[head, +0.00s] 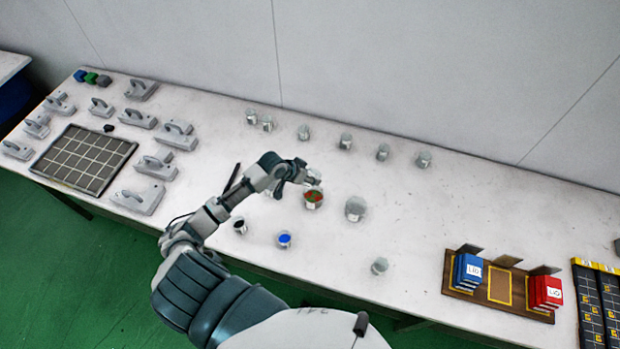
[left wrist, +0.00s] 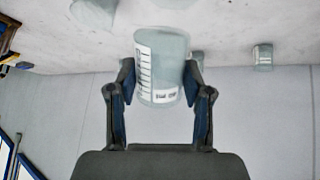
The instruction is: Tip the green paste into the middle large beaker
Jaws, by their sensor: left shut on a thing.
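My left gripper (head: 304,177) is over the table, just above the middle large beaker (head: 313,204). It is shut on a small clear beaker (head: 314,181), which shows between the fingers in the left wrist view (left wrist: 160,65) with a scale and a white label. No paste is visible through its wall; I cannot tell its exact tilt. Green and red paste (head: 313,195) lie in the middle large beaker. Another large beaker (head: 355,208) stands to its right and looks empty. A third, to the left, is mostly hidden behind my gripper. My right gripper is not in view.
Small beakers with black (head: 240,226) and blue (head: 285,240) contents and a clear one (head: 379,266) stand nearer. Several clear beakers (head: 346,141) line the back. A rack with blue and red boxes (head: 497,285) is right; a grid tray (head: 84,160) and trowels are left.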

